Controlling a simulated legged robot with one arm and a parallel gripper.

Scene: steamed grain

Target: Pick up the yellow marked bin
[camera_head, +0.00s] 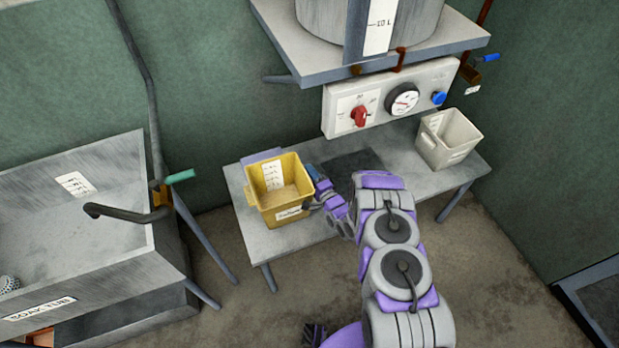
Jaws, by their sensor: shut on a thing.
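The yellow bin (263,206) stands at the left end of a low grey metal table (339,223). It is open at the top, with a white scale label on its inner wall and a small white label on its front. It looks upright and empty. My gripper (315,190) is at the bin's right side, shut on its right wall or rim. The purple and grey arm reaches in from the lower right. The exact finger contact is partly hidden by the gripper itself. I cannot tell whether the bin's base is lifted off the table.
A pale bin (447,140) stands at the table's right end. A control panel (391,98) with a red knob and gauge hangs behind, below a shelf (303,62) bearing a large pot (330,18). A soak tub (75,215) with a tap is at left.

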